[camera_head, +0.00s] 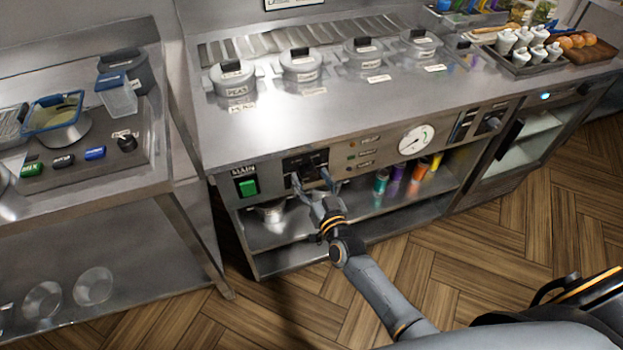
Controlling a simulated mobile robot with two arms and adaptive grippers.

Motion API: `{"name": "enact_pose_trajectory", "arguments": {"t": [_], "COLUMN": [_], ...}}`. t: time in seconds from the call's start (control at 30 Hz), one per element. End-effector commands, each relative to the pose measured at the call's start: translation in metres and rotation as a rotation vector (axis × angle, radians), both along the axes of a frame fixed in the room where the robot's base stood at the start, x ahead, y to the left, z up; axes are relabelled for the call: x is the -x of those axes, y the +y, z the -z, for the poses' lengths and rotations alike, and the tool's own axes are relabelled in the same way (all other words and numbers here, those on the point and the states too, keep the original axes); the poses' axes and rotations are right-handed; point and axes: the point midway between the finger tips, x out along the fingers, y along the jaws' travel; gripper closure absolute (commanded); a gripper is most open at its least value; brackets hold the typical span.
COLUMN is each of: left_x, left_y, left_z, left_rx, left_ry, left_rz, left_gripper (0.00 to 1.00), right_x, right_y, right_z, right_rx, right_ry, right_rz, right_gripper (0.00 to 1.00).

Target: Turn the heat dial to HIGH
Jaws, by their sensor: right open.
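My right gripper (311,176) reaches in from the lower right to the front of the steel counter. It is open, its two fingers spread at a dark control panel (305,160) beside the green MAIN switch (247,187). A dial on this panel is too small and partly covered to make out, and I cannot read its setting. I cannot tell whether the fingers touch it. My left gripper is not in view.
A round white gauge (416,140) and small indicator lights sit right of the panel. Several coloured containers (399,181) stand on the shelf below. Lidded pots (301,65) are set in the counter. A side table (80,186) stands left.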

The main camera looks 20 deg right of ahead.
Motion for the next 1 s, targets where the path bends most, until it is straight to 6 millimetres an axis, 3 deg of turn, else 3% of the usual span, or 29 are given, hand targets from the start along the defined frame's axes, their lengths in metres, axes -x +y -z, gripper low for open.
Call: {"name": "enact_pose_trajectory", "arguments": {"t": [0.17, 0.4, 0.43, 0.77, 1.0], "left_x": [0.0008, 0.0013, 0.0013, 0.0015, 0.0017], "left_y": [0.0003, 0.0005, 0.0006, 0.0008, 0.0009], "left_z": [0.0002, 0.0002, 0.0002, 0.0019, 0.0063], "left_rx": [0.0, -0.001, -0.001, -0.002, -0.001], "left_ry": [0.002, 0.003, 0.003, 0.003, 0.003], "left_rz": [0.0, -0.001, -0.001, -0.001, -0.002], "left_gripper": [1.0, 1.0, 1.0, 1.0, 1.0], "right_x": [0.0001, 0.0002, 0.0002, 0.0003, 0.0002], "right_y": [0.0002, 0.0001, 0.0001, -0.0001, -0.0001], "right_z": [0.0, -0.0001, -0.0002, 0.0001, 0.0008], "right_rx": [0.0, 0.0, 0.0, -0.042, -0.185], "right_ry": [0.0, 0.0, 0.0, 0.001, 0.005], "right_rz": [0.0, 0.0, 0.0, 0.0, 0.0], "right_gripper": [0.35, 0.84, 0.88, 0.88, 0.88]}}
